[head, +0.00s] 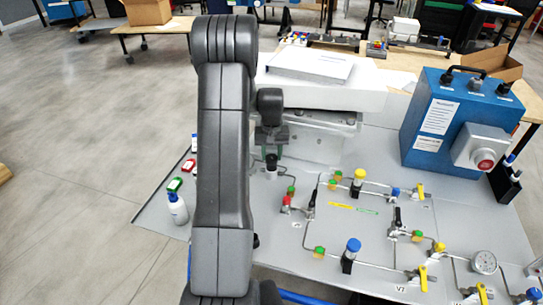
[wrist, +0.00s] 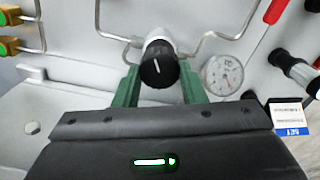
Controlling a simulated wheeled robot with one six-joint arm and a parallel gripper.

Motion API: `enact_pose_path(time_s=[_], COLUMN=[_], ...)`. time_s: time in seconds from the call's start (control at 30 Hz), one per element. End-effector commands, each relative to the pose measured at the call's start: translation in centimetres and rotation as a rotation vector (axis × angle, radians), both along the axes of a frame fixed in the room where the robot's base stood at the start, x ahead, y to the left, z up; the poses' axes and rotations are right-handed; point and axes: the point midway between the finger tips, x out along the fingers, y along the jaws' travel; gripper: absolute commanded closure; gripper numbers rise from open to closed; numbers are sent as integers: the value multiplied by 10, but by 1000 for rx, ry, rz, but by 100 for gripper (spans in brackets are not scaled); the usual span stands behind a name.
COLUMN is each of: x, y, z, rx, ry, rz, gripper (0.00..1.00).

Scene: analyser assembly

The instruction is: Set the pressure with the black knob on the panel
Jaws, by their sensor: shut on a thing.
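The black knob (wrist: 158,67) is in the middle of the wrist view, on a silver fitting with thin metal pipes. A white line marks its face and points nearly straight up in that view. The green fingers of my gripper (wrist: 160,86) are on both sides of the knob and shut on it. A small round gauge (wrist: 222,75) with a white dial is just right of the knob; its reading is too small to tell. In the head view, the knob (head: 271,162) shows below my gripper (head: 271,148), at the back of the grey panel (head: 345,235).
Pipes with yellow, blue, red and black valve handles cover the panel, with another gauge (head: 484,262) at the right. A blue box (head: 450,120) with a red button stands at the back right. A white bottle (head: 178,209) stands at the left edge. My arm hides part of the panel.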

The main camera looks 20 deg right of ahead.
Motion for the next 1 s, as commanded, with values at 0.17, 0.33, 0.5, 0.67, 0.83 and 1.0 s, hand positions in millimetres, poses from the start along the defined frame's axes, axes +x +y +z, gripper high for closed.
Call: enact_pose_path(time_s=[0.17, 0.33, 0.5, 0.67, 0.83, 1.0], x=[0, 0, 0, 0, 0, 0], y=[-1, -1, -1, -1, -1, -1], z=[0, 1, 1, 1, 0, 8], rx=[-1, -1, -1, -1, 0, -1], ry=[-2, -2, -2, -2, -1, -2], rz=[-93, -111, -110, -109, -109, -108], gripper=[85, 85, 85, 41, 41, 41])
